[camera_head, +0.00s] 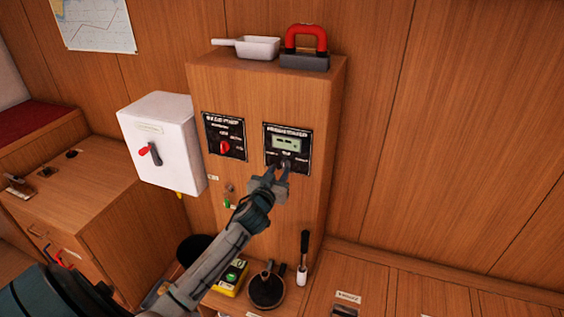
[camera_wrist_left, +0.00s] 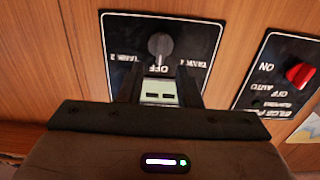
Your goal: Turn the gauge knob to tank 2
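The gauge panel (camera_head: 288,148) is a black plate with a lit display on the tall wooden cabinet. Its dark knob (camera_wrist_left: 160,46) stands upright in the left wrist view, in line with the OFF label (camera_wrist_left: 155,69). That view is upside down; the TANK 2 label (camera_wrist_left: 123,57) is on its left and the other tank label on its right. My left gripper (camera_head: 284,170) is at the knob. In the wrist view its fingers (camera_wrist_left: 160,80) are apart, one on each side, with visible gaps to the knob. My right gripper is not in view.
Beside the gauge is another panel with a red knob (camera_head: 224,146). A white box (camera_head: 160,142) with a red-tipped lever is at left. A white scoop (camera_head: 255,47) and a red-handled tool (camera_head: 305,45) lie on top. Below are a yellow device (camera_head: 232,277), a pan (camera_head: 266,290) and a brush (camera_head: 303,262).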

